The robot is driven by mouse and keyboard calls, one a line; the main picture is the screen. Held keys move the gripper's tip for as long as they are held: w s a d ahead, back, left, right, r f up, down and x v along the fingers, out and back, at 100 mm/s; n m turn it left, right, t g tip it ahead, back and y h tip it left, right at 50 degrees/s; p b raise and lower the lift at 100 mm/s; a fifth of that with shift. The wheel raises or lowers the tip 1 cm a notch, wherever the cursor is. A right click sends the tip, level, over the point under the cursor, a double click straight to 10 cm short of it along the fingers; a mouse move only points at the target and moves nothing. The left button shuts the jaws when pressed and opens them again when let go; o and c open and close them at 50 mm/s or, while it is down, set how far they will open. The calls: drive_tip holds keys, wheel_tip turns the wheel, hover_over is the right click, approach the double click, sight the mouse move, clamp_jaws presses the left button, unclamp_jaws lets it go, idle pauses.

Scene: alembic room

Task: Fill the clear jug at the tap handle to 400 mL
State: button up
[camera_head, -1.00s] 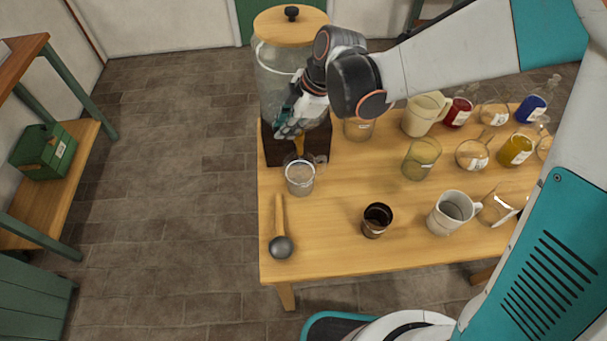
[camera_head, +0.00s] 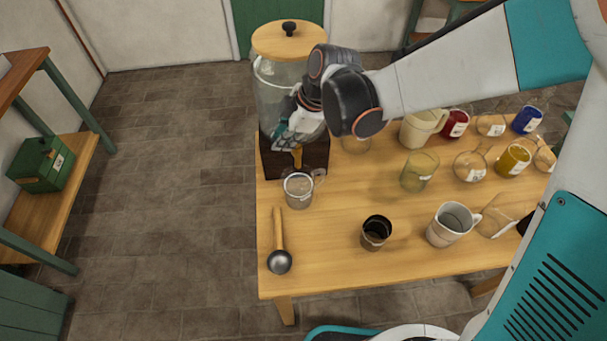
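The clear jug (camera_head: 298,189) stands upright on the table, in front of the dispenser's dark base and below its tap. Its handle points right. I cannot read its level or marks. The dispenser (camera_head: 279,95) is a large clear vessel with a wooden lid on a dark wooden base. My gripper (camera_head: 290,138) is in front of the vessel, right above the tap, pointing down-left. Its fingers are partly hidden, and I cannot tell whether they are open or shut, or whether they touch the handle.
A dark cup (camera_head: 376,232) and a white mug (camera_head: 452,224) stand near the front.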

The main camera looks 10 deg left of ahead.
drive_tip(key=o, duration=1)
drive_tip(key=shift+r, duration=0.1)
drive_tip(key=c, duration=0.3)
drive_tip(key=shift+w+r, duration=0.1)
drive_tip(key=shift+c, duration=0.2)
drive_tip(key=shift+r, duration=0.2)
drive_tip(key=shift+r+p, duration=2.35)
drive_tip(key=shift+r, duration=0.85)
